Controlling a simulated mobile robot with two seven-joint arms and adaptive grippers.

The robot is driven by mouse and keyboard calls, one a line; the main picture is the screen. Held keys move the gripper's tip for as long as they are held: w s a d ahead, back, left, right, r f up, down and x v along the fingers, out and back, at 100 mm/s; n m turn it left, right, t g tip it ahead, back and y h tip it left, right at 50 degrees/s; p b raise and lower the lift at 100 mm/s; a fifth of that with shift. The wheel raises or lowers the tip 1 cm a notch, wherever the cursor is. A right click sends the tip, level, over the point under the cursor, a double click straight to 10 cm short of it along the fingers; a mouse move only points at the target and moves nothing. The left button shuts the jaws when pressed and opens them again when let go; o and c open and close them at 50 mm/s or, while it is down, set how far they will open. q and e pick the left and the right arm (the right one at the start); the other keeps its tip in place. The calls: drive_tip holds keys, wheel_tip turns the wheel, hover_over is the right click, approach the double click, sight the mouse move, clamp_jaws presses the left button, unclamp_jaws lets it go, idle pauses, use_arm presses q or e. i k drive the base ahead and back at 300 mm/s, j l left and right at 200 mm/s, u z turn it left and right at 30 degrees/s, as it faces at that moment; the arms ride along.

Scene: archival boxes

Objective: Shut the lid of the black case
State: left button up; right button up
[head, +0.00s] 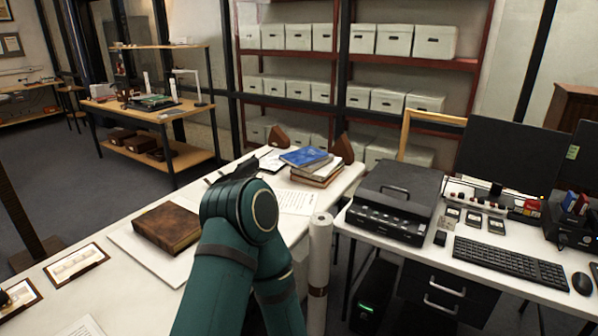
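A black boxy case (393,201) stands on the white desk at the right, with a handle on its flat top and small controls along its front. Its top looks level, and I cannot tell whether any gap is left under it. One of my green arms rises bent in the middle of the head view, left of the case and apart from it.
A keyboard (508,262), mouse (582,284) and monitor (512,158) are right of the case. A white roll (319,268) stands by the gap between desks. The left table holds a brown book (166,228) and a book stack (316,167). Shelves of white boxes (393,40) stand behind.

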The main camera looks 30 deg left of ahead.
sight(249, 167)
drive_tip(key=i+z, duration=0.1)
drive_tip(key=z, duration=0.3)
drive_tip(key=i+z, duration=0.15)
drive_tip(key=z, duration=0.3)
drive_tip(key=i+j+z, duration=0.1)
drive_tip(key=z, duration=9.65)
drive_tip(key=i, duration=0.15)
